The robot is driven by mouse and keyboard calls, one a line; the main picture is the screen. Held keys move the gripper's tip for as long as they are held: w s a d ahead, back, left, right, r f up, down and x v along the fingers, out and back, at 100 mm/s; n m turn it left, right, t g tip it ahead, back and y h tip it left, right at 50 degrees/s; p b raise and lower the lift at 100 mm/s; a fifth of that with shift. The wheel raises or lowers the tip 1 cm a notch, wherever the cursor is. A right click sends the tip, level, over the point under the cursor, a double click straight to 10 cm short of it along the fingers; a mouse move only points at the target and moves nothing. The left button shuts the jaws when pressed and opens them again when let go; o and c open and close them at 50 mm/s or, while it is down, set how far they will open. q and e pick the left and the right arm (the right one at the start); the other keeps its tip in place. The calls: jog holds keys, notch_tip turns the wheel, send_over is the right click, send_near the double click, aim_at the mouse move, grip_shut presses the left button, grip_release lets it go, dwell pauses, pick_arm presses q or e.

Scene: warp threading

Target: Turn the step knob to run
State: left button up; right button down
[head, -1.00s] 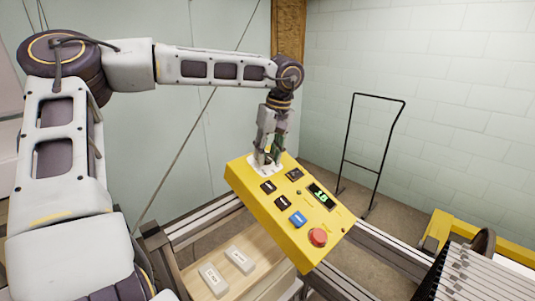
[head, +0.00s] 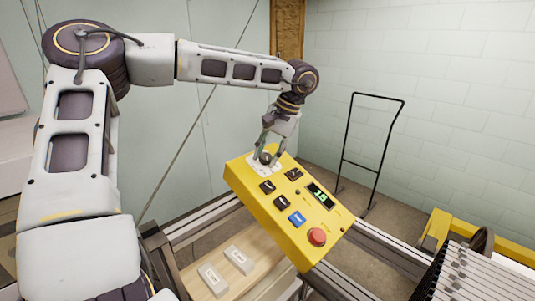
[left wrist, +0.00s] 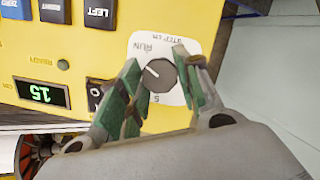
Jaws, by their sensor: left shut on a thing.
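The step knob (left wrist: 160,76) is a dark round knob with a pale pointer line on a white label plate in the left wrist view. The plate carries RUN, STEP cm and a 5, seen upside down. The pointer line slants toward the upper left, on the side of RUN. My left gripper (left wrist: 160,82) has its two green-padded fingers on either side of the knob, shut on it. In the head view my left gripper (head: 265,157) reaches down, tilted, to the far left corner of the yellow control box (head: 262,193). My right gripper is not in view.
The box has several dark buttons, a blue button (head: 297,218), a red mushroom button (head: 317,237) and a green-lit display (head: 320,195). Two pale labelled blocks lie on the wooden surface (head: 222,264) below. A black metal frame (head: 372,150) stands behind.

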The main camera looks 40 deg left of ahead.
pick_arm(q)
jog(key=shift+m+y, duration=0.3)
jog(key=shift+m, duration=1)
jog(key=o, duration=1)
jog(key=shift+w+r, duration=0.1)
jog(key=shift+v, duration=5.9)
jog(key=shift+w+d, duration=0.1)
jog(key=shift+d, duration=0.05)
